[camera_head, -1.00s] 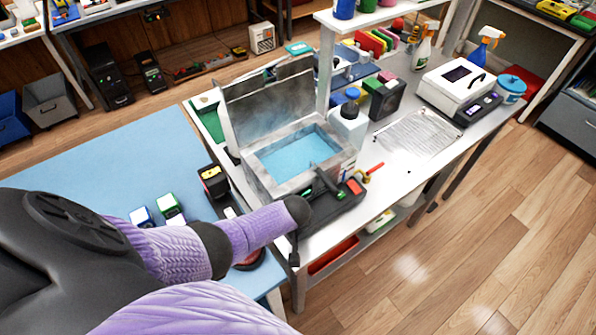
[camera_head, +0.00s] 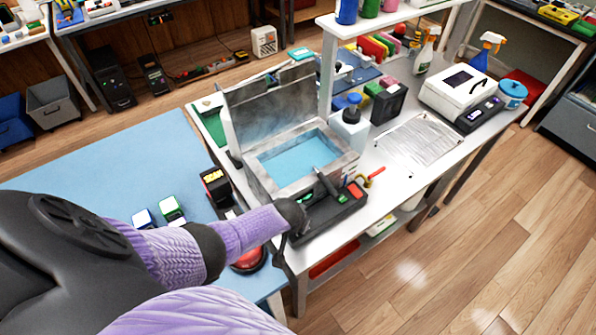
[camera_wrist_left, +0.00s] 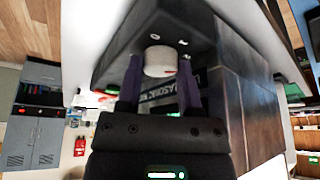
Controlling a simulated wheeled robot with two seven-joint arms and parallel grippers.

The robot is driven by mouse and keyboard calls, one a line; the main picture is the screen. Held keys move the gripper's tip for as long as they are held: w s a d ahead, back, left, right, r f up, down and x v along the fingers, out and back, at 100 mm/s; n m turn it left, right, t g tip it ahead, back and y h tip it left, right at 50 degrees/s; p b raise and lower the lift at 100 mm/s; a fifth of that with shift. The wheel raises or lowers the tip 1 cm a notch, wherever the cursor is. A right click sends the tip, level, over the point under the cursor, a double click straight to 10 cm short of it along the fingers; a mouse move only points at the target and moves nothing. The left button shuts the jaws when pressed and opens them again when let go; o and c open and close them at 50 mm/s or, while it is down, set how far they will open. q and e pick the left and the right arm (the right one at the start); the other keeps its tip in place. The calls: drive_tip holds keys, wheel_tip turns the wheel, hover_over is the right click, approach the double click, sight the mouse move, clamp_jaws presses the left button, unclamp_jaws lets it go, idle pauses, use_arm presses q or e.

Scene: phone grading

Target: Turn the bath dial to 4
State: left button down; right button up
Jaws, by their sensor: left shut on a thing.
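The ultrasonic bath (camera_head: 265,182) is a grey box with an open lid and blue liquid, on the white bench. The bath dial (camera_wrist_left: 160,62) is a pale round knob on the bath's dark front panel (camera_wrist_left: 190,30) in the left wrist view. My left gripper (camera_wrist_left: 158,80) is shut on the dial, one dark purple finger on each side. I cannot read the dial's mark or numbers. My right gripper is not in view.
A white bottle with a blue cap (camera_head: 350,128) stands close behind the bath. A red-handled tool (camera_head: 374,176) lies to its right. A round red-and-black object (camera_head: 249,260) is near my left forearm. A paper sheet (camera_head: 418,138) lies flat farther right on the bench.

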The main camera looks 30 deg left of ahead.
use_arm(q)
drive_tip(key=c, duration=0.6)
unclamp_jaws()
drive_tip(key=o, duration=0.3)
drive_tip(key=shift+o, duration=0.2)
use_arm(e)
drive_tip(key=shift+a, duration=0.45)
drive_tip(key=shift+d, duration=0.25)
